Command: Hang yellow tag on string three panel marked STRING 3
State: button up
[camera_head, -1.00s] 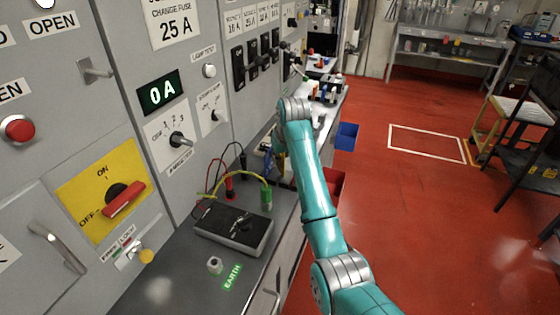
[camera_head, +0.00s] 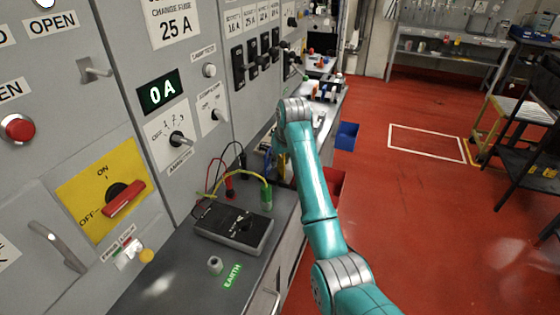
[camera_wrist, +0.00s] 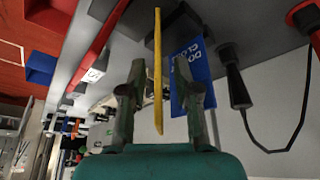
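A thin yellow tag (camera_wrist: 158,40) shows nearly edge-on in the wrist view, between the two fingers of my gripper (camera_wrist: 160,78). The fingers stand apart, with a visible gap on each side of the tag, and I see no clear contact. A blue tag with white lettering (camera_wrist: 186,72) is just right of it, partly behind the right finger. In the head view my arm hides most of the gripper; a bit of yellow (camera_head: 282,166) shows beside its end. I cannot read a STRING 3 marking in either view.
A black-topped test box (camera_head: 234,228) with red, black and green-yellow leads lies on the grey bench (camera_head: 170,262). The switch panel (camera_head: 110,60) rises on the left. A blue bin (camera_head: 347,135) is beyond the arm. Open red floor (camera_head: 440,210) lies to the right.

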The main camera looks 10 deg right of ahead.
jog(key=v, duration=1.1)
jog(key=shift+r, duration=0.15)
jog(key=shift+s, duration=0.15)
